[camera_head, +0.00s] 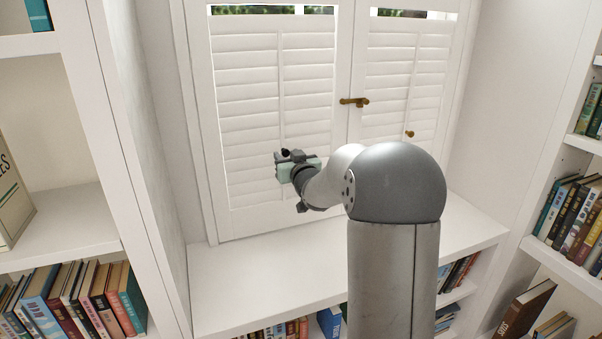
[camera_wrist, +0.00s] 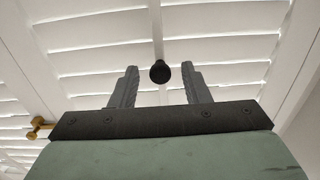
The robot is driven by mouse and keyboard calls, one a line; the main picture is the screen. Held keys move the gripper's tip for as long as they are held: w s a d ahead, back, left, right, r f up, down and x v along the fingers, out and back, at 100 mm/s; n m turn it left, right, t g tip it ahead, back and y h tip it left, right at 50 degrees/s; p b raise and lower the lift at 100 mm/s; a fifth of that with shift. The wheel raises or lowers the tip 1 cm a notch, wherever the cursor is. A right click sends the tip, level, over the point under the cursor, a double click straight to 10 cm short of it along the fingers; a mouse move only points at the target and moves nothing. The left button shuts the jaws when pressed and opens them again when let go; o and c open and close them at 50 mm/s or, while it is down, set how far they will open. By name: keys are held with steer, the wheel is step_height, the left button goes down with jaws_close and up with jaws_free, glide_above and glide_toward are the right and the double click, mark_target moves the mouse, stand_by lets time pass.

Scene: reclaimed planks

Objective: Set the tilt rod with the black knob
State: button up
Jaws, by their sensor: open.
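The black knob (camera_wrist: 160,72) sits on the tilt rod (camera_wrist: 157,25), a thin white vertical bar in front of the louvres of the left shutter panel. The tilt rod also shows in the head view (camera_head: 281,85). In the wrist view my gripper (camera_wrist: 159,68) is open, with one finger on each side of the knob and a visible gap on both sides. I cannot tell how deep the knob is between the fingers. In the head view my gripper (camera_head: 284,158) is at the lower part of this panel, and my arm hides part of the shutters.
A brass latch (camera_head: 354,101) joins the two shutter panels. A brass knob (camera_head: 409,134) is on the right panel. The white window seat (camera_head: 260,275) below is clear. Bookshelves with books (camera_head: 75,300) stand on both sides.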

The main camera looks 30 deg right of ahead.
steer(key=s+a, duration=0.1)
steer(key=s, duration=1.4)
steer(key=shift+s+a, duration=0.25)
steer(key=shift+a, duration=0.15)
steer(key=s+a+f+g+y+p, duration=0.1)
steer(key=s+a+g+p, duration=0.5)
steer(key=s, duration=0.8)
steer(key=s+a+f+n+g+y+p, duration=0.1)
steer(key=s+a+f+g+p, duration=0.2)
steer(key=s+a+g+p, duration=0.3)
steer(key=s+a+g, duration=0.5)
steer(key=s+a, duration=0.2)
steer(key=shift+s+a+f+n+g, duration=0.15)
steer(key=shift+s+a+n+g, duration=0.15)
steer(key=shift+s+a, duration=0.1)
steer(key=shift+w, duration=0.1)
